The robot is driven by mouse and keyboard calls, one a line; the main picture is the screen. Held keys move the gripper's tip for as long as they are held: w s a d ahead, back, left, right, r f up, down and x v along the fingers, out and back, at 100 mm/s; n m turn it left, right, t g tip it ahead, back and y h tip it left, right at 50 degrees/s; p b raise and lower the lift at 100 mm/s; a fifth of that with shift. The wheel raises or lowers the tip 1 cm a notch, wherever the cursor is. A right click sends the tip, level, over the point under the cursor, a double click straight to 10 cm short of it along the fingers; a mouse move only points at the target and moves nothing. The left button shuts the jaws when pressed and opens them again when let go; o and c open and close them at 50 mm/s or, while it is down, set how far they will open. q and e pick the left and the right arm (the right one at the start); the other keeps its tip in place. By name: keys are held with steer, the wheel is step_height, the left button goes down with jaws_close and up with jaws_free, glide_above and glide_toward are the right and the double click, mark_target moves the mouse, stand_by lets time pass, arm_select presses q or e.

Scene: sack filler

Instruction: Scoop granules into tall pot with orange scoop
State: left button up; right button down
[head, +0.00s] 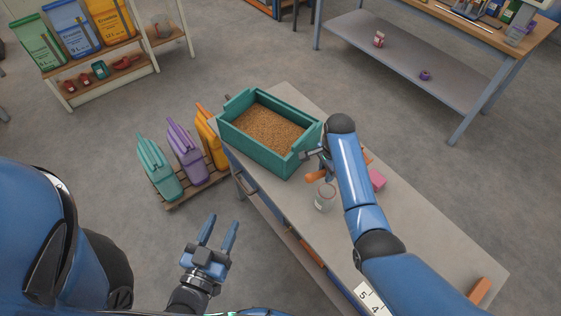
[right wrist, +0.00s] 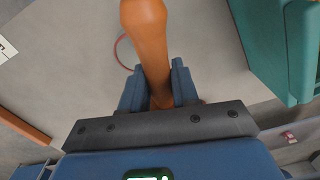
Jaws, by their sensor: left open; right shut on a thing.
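The teal crate (head: 225,124) of brown granules (head: 268,125) stands at the far end of the bench. My right gripper (head: 317,158) is beside its near right corner, partly hidden by my arm. In the right wrist view my right gripper (right wrist: 158,88) is shut on the orange scoop (right wrist: 146,40) by its handle. The scoop also shows beside my arm in the head view (head: 316,176); its bowl is not clearly seen. A clear pot (head: 324,198) stands upright on the bench, just nearer than the scoop. My left gripper (head: 217,233) is open and empty, left of the bench.
A pink block (head: 377,180) lies right of my right arm, and an orange block (head: 479,290) lies at the near right bench end. The bench top (head: 430,225) has bare room at right.

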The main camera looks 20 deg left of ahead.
steer(key=s+a+r+m, duration=0.25)
steer(key=a+m, duration=0.55)
steer(key=a, duration=0.5)
steer(key=d+r+y+p, duration=0.3)
steer(key=r+y+p, duration=0.4)
steer(key=r+y, duration=0.1)
steer(key=shift+s+d+r+m, duration=0.2)
steer(key=shift+d+r+m, duration=0.05)
steer(key=shift+m, duration=0.05)
stand_by(1.2)
